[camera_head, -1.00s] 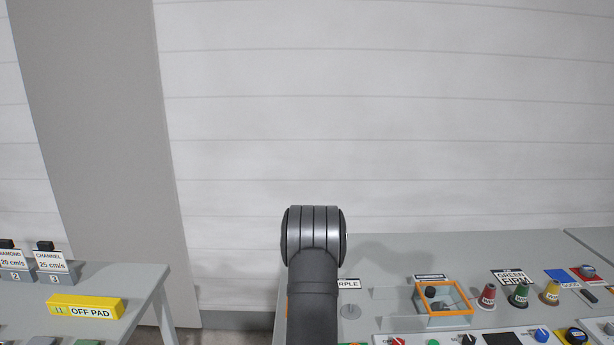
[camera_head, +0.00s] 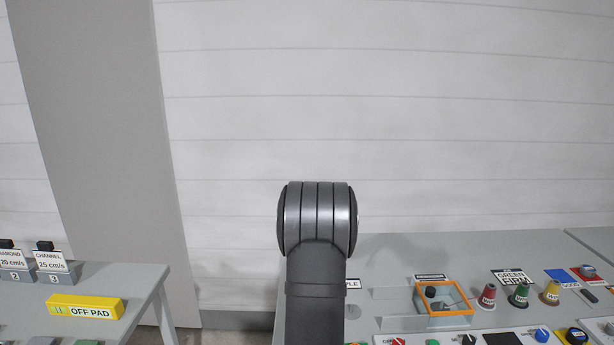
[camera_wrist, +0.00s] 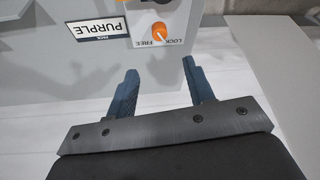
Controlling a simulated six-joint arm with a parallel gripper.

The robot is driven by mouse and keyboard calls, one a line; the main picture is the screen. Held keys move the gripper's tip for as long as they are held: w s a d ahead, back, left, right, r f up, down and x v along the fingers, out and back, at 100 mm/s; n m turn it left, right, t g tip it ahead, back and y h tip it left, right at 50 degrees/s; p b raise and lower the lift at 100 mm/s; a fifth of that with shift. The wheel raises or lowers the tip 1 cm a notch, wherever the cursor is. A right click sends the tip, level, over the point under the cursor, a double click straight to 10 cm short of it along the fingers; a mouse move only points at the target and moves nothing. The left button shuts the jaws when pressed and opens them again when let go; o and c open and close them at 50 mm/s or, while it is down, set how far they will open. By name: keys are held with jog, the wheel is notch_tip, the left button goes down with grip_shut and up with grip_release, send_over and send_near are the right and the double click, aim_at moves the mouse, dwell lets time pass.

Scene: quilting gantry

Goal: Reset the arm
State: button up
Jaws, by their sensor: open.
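My gripper (camera_wrist: 160,88) shows in the wrist view with its two blue fingers spread apart and nothing between them. It points at the grey table edge, with the floor and pale wall boards beyond. In the head view my dark arm stands upright in the lower middle, and my gripper is hidden there. In the wrist view an orange knob (camera_wrist: 160,32) on a plate marked LOCK and FREE lies past the fingertips, apart from them. A PURPLE label (camera_wrist: 97,28) is beside it.
A grey table on the right (camera_head: 390,250) holds an orange-rimmed clear box (camera_head: 443,311), several coloured cones and a panel of knobs. A gap separates the tables.

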jog(key=x, duration=1.3)
jog(key=shift+w+a+f, duration=0.15)
jog(key=shift+w+f, duration=0.1)
jog(key=shift+f, duration=0.05)
jog(key=shift+a+r+m+h, duration=0.1)
jog(key=shift+m+h, duration=0.45)
jog(key=shift+m, duration=0.9)
jog(key=shift+m+h, duration=0.55)
jog(key=shift+m, duration=0.9)
jog(key=shift+a+m+g+h, duration=0.1)
jog(key=shift+m+g+h, duration=0.3)
jog(key=shift+m, duration=1.2)
jog(key=shift+m+g+h, duration=0.1)
jog(key=shift+m+h, duration=0.6)
jog(key=shift+m, duration=0.9)
jog(key=shift+s+a+r, duration=0.1)
jog(key=shift+r, duration=0.25)
jog(key=shift+f, duration=0.4)
jog(key=n, duration=0.1)
jog(key=n+y, duration=0.1)
jog(key=n, duration=0.1)
jog(key=shift+d+n+t, duration=0.25)
jog(key=shift+n+t, duration=0.05)
jog(key=shift+n, duration=0.1)
jog(key=shift+n+t+y, duration=0.4)
jog(key=shift+n+y, duration=0.4)
jog(key=shift+n, duration=0.9)
